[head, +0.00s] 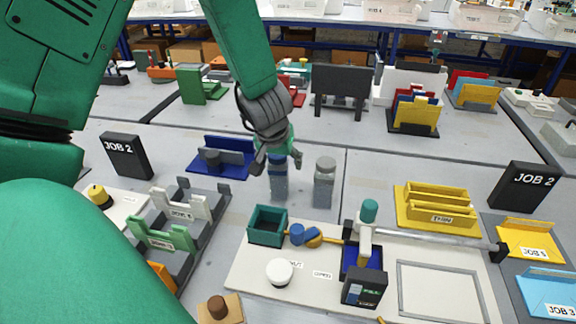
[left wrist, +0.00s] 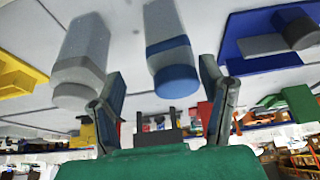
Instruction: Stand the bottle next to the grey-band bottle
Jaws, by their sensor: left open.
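A grey bottle with a blue band and blue cap (head: 279,186) stands upright on the grey table. The grey-band bottle (head: 324,184) stands upright to its right, a small gap between them. My left gripper (head: 276,164) is open at the top of the blue-band bottle, one finger on each side. In the left wrist view, the blue-capped bottle (left wrist: 174,66) shows between the open fingers, with the grey-band bottle (left wrist: 84,55) beside it on the left. Whether the fingers touch the bottle I cannot tell. My right gripper is not in view.
A teal open box (head: 267,226) and the plotter board (head: 250,270) lie in front of the bottles. A blue stand (head: 222,160) is to the left. A yellow tray (head: 435,207) is to the right. The table behind the bottles is partly clear.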

